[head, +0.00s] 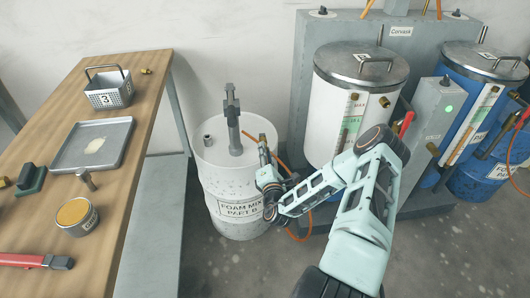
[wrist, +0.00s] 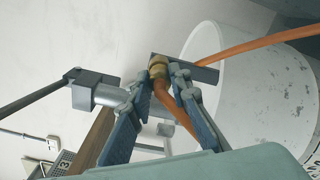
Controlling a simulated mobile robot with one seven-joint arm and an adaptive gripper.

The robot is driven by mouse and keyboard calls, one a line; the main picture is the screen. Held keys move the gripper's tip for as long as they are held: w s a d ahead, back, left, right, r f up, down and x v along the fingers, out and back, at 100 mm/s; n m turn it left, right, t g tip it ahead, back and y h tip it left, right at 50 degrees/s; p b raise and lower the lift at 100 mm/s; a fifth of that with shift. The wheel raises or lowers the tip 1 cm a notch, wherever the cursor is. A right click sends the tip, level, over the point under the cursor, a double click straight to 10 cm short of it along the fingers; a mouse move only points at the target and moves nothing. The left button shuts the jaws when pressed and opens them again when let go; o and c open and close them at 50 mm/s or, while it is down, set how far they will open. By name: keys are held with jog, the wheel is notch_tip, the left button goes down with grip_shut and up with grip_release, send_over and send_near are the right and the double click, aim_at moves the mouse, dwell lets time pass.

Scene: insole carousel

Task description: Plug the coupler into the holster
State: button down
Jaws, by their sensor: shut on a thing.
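My gripper (head: 265,153) is at the right side of the white drum's top in the head view. In the wrist view its fingers (wrist: 163,84) are shut on the brass coupler (wrist: 157,66), with the orange hose (wrist: 178,109) trailing from it. A dark flat bar (wrist: 206,74) lies just behind the coupler; I cannot tell whether they touch. I cannot identify the holster for certain. A grey pump post (head: 233,128) stands upright on the drum, left of my gripper.
The white drum (head: 218,185) stands between the wooden bench (head: 125,165) and the dispensing unit. The white tank (head: 335,95), grey box (head: 430,120) and blue tank (head: 490,85) stand to the right. A basket (head: 110,95) and tray (head: 70,155) sit on the bench.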

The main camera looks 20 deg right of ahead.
jog(key=c, duration=1.7)
grip_release()
jog(key=shift+w, duration=0.15)
jog(key=v, duration=1.2)
jog(key=shift+r, duration=0.15)
